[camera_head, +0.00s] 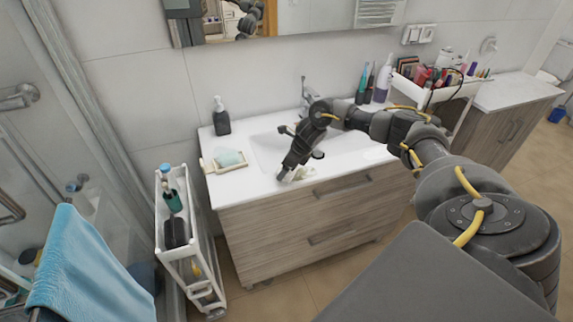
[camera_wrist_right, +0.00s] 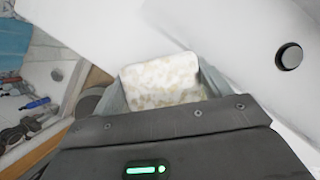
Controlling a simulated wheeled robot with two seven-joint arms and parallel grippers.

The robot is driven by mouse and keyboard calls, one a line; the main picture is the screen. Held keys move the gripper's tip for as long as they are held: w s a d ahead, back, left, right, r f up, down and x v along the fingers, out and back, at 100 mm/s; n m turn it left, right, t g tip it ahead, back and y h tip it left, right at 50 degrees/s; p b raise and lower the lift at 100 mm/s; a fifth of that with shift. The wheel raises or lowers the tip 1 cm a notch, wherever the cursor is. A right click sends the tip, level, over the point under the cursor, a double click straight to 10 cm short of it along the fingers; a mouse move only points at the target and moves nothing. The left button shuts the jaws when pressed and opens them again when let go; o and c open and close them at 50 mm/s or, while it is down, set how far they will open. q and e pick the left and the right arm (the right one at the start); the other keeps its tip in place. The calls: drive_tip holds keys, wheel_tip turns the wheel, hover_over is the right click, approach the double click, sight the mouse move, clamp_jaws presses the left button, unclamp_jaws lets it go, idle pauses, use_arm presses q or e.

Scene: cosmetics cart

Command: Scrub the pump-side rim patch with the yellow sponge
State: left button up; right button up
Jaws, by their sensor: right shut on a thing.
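My right gripper (camera_head: 290,174) reaches down to the front edge of the white washbasin top (camera_head: 238,183). It also shows in the wrist view (camera_wrist_right: 160,92), shut on a pale, mottled cream-yellow block, the sponge (camera_wrist_right: 161,78). The sponge is close over the white basin surface; I cannot tell whether it touches. In the head view the sponge is mostly hidden by the gripper. The dark pump bottle (camera_head: 221,117) stands upright at the back left corner of the top. No distinct rim patch can be made out. My left gripper is not in view.
A soap dish (camera_head: 209,166) with a pale green bar (camera_head: 230,158) sits left of the basin. The tap (camera_head: 307,90) stands behind it. A narrow white cart (camera_head: 185,238) is at the left. A white caddy (camera_head: 438,93) full of cosmetics stands at the right.

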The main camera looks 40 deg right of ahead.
sight(299, 175)
drive_tip(key=shift+s+d+b, duration=0.5)
drive_tip(key=shift+s+d, duration=0.05)
drive_tip(key=shift+d, duration=0.95)
drive_tip(key=shift+s+d+b, duration=0.55)
drive_tip(key=shift+d, duration=1)
drive_tip(key=shift+s+d+b, duration=0.5)
drive_tip(key=shift+s+d, duration=0.05)
drive_tip(key=shift+d, duration=0.95)
drive_tip(key=shift+f+b, duration=0.75)
drive_tip(key=shift+f, duration=0.2)
drive_tip(key=shift+a, duration=0.1)
drive_tip(key=shift+w+a+r, duration=0.1)
drive_tip(key=shift+w+a, duration=0.15)
drive_tip(key=shift+a, duration=0.25)
drive_tip(key=shift+w+a+r+p, duration=0.1)
drive_tip(key=shift+w+a+p, duration=0.2)
drive_tip(key=shift+a, duration=0.45)
drive_tip(key=shift+w+a+p, duration=0.2)
drive_tip(key=shift+a+p, duration=0.15)
drive_tip(key=shift+a, duration=0.4)
drive_tip(key=shift+w+a, duration=0.1)
drive_tip(key=shift+a, duration=0.15)
drive_tip(key=shift+a, duration=0.1)
